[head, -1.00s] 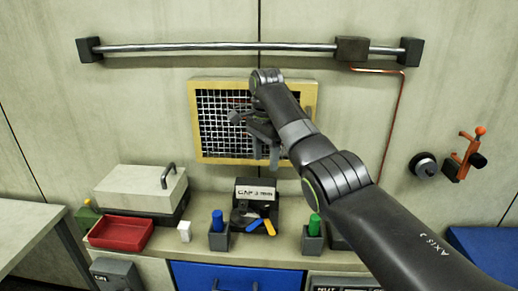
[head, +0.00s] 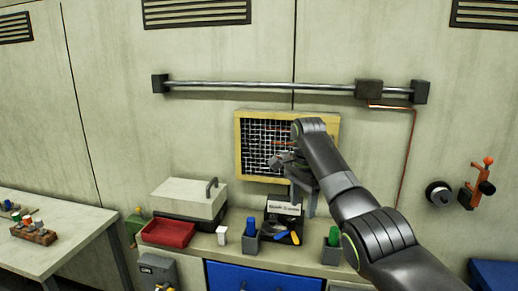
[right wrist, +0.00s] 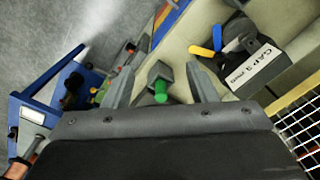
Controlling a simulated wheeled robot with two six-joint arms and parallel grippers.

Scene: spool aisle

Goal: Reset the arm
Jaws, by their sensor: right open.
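My right arm reaches in from the lower right in the head view. My right gripper (head: 298,178) hangs in the air in front of the lower part of the yellow-framed wire grid (head: 237,150), above the bench. In the right wrist view the two fingers of the right gripper (right wrist: 162,74) stand wide apart with nothing held between them. A green peg (right wrist: 160,91) in a grey block shows between the fingers, beyond them; in the head view the green peg (head: 333,236) stands on the bench below the arm. My left gripper is not in view.
A metal rail (head: 260,84) runs along the wall above the grid. The bench holds a red tray (head: 168,233), a lidded grey box (head: 187,198), a blue peg (head: 251,223) and a labelled black stand (head: 284,206). A side table (head: 70,240) stands at left.

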